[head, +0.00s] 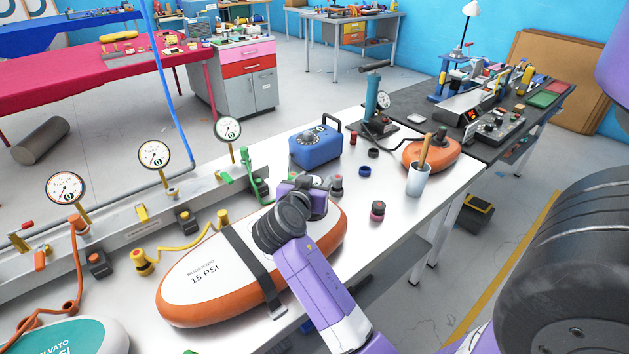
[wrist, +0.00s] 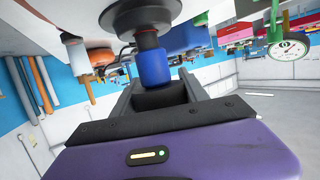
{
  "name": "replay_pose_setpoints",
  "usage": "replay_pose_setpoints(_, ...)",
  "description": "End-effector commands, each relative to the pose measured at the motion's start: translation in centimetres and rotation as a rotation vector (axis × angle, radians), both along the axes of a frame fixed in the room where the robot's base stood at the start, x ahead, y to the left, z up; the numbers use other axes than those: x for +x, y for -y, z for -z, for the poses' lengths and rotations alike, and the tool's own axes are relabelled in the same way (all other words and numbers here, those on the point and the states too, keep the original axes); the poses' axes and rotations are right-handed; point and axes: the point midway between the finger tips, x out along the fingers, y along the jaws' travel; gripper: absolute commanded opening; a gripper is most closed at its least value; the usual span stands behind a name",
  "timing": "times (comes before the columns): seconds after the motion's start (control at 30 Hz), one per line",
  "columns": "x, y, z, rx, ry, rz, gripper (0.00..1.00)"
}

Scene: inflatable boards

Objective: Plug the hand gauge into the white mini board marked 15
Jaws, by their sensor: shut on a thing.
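The white mini board (head: 200,252) lies on the bench, orange-sided and marked 15 PSI, with a dark strap across it. My gripper (head: 312,196) is over its far right end in the head view. In the wrist view my gripper (wrist: 159,88) is shut on a blue cylinder with a dark collar, which looks like the hand gauge (wrist: 154,66). A wide black round piece sits against the collar; whether it is the gauge's own part or a valve on the board, I cannot tell. In the head view the arm hides the held thing and the board's valve.
Several dial gauges stand on a rail (head: 120,222) at the left. A blue box (head: 315,148), small coloured fittings, a white cup (head: 418,180) and a smaller orange board (head: 440,154) lie beyond. A teal board (head: 75,338) is at the lower left. Bare bench shows right of the board.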

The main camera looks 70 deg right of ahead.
Motion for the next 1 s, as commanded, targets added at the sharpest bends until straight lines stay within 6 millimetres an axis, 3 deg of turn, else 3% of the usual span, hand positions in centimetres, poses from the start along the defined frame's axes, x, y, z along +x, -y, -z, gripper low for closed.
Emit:
replay_pose_setpoints(0.2, 0.0, 0.0, 0.5, -0.001, 0.0, 0.0, 0.06)
replay_pose_setpoints(0.23, 0.0, 0.0, 0.5, -0.001, 0.0, 0.0, 0.54)
replay_pose_setpoints(0.37, 0.0, 0.0, 0.5, 0.0, 0.0, 0.0, 0.77)
replay_pose_setpoints(0.73, 0.0, -0.4, 0.4, 0.0, -0.001, -0.001, 0.77)
replay_pose_setpoints(1.0, -0.1, -4.3, -0.7, -0.001, 0.001, -0.004, 0.77)
